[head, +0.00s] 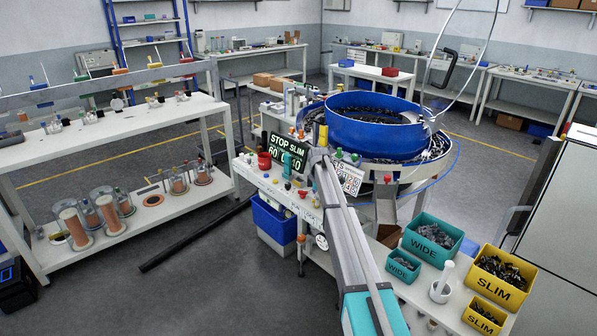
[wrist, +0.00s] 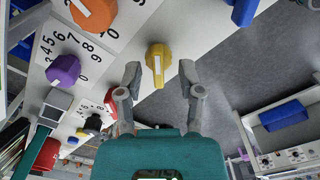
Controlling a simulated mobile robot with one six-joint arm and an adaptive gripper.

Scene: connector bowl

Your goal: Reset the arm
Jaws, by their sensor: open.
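My gripper (wrist: 160,68) is open, its two grey fingers spread apart in front of its teal body. A yellow knob (wrist: 157,56) with a white stripe shows between the fingertips, with a gap on both sides; I cannot tell how far beyond them it is. Nothing is held. In the head view, a long grey and white beam with a teal end, which looks like my arm, runs from the bottom middle up to the control panel (head: 277,181). I cannot make out the fingers there.
An orange knob (wrist: 93,14), a purple knob (wrist: 63,70) and numbered dials are near my gripper. A blue bowl feeder (head: 375,128) stands behind the panel. Green WIDE bins (head: 432,240) and yellow SLIM bins (head: 502,280) sit at right.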

